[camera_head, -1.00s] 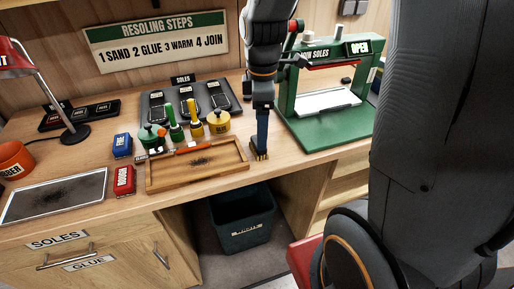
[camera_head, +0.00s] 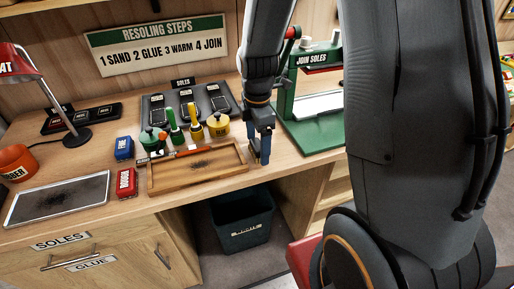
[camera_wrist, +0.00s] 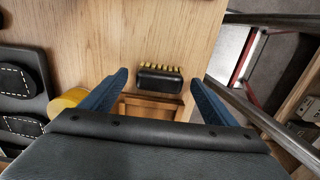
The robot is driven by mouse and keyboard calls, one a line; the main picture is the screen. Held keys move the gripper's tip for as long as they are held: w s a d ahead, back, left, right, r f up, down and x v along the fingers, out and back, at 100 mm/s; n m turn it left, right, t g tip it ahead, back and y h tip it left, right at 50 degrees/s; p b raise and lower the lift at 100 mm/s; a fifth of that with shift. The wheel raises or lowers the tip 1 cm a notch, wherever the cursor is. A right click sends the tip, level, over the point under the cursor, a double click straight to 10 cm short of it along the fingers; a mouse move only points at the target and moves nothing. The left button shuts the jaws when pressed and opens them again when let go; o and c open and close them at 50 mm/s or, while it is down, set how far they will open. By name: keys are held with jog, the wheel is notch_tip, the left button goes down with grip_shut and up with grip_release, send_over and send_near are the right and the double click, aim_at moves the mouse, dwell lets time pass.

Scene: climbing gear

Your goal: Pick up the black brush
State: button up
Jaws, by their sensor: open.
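The black brush shows in the wrist view as a small black block (camera_wrist: 160,81) with a row of yellow bristles along its far side. It lies near the wooden tray, between the tips of my two blue fingers as seen from the wrist. My gripper (camera_wrist: 160,76) is open, with one finger on each side of the brush and a visible gap to both. In the head view my gripper (camera_head: 260,156) points down just right of the tray, near the bench's front edge. There the brush is mostly hidden by the fingers.
The wooden tray (camera_head: 170,187) lies left of my gripper, with glue pots and tools behind it. The green press (camera_head: 316,133) stands to the right. A dark bin (camera_head: 242,229) is on the floor below the bench edge.

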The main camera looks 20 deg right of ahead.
jog(key=shift+f, duration=0.6)
jog(key=shift+c, duration=0.2)
jog(key=c, duration=1.1)
jog(key=shift+r, duration=0.1)
notch_tip(320, 180, up, 28)
jog(key=b, duration=0.4)
